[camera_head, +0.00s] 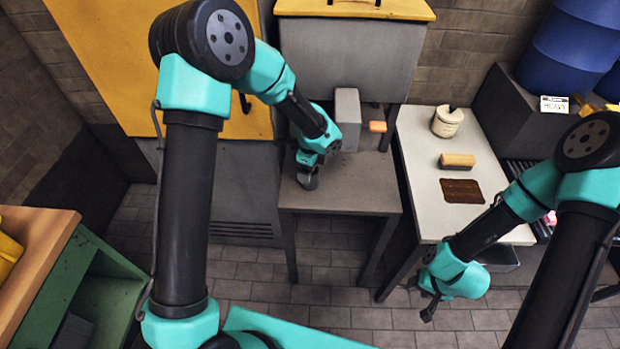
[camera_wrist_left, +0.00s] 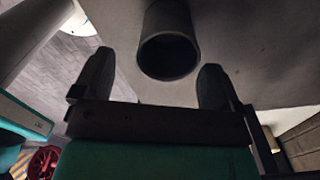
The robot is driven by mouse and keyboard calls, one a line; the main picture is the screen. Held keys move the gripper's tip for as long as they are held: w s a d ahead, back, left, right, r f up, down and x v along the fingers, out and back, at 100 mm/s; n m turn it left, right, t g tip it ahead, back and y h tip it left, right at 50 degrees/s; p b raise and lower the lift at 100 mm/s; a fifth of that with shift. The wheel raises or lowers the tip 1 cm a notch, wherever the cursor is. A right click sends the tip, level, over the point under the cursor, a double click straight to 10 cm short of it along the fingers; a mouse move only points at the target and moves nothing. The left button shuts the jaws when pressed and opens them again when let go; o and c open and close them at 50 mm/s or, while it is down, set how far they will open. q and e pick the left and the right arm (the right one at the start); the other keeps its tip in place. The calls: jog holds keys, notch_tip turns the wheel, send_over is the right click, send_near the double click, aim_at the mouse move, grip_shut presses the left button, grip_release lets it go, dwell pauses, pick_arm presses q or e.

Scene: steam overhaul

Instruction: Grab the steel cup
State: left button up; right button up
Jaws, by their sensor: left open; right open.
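The steel cup (camera_wrist_left: 168,16) is dark grey in the left wrist view. Its round open mouth faces the camera, just past and between the two fingertips. My left gripper (camera_wrist_left: 156,62) is open, with one finger on each side of the cup; I cannot tell whether either touches it. In the head view my left gripper (camera_head: 309,163) is low over the grey table, and a small grey rounded piece, likely the cup (camera_head: 308,181), shows at its tip, partly hidden. My right gripper (camera_head: 430,298) is open and empty, in front of the white table.
The grey table (camera_head: 365,185) holds a grey box (camera_head: 347,115) and a small orange block (camera_head: 377,127) at the back. The white table (camera_head: 420,165) holds a cream jar (camera_head: 447,121), a brush (camera_head: 457,161) and a brown mat (camera_head: 462,191). The grey table's right side is clear.

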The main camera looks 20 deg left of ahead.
pick_arm(q)
jog(key=shift+f, duration=0.1)
jog(key=shift+w+d+f, duration=0.1)
jog(key=shift+w+f, duration=0.05)
jog(key=shift+f, duration=1.15)
jog(key=shift+w+d+f, duration=0.1)
jog(key=shift+w+f, duration=0.05)
jog(key=shift+f, duration=1.15)
jog(key=c, duration=1.1)
